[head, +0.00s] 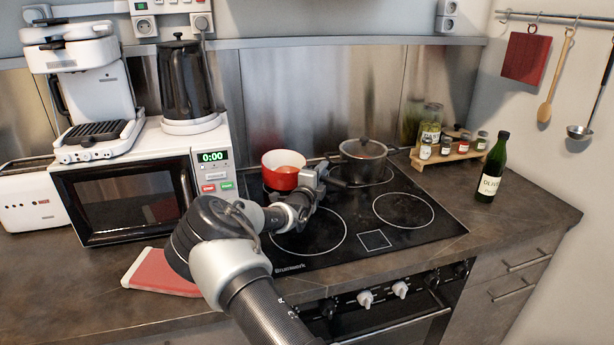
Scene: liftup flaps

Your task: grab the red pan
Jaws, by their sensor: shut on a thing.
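The red pan (281,176) is on the back left of the black stove top (345,232). My wrist hides part of the pan's lower right side, and the exact contact of the fingers is too small to make out. I cannot tell whether the pan rests on the stove or is slightly raised.
A dark lidded pot (363,160) stands close to the right of my gripper. A microwave (140,190) with a kettle on top is to the left. A green bottle (491,172) and a spice rack (448,150) stand at the right. The front burners are clear.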

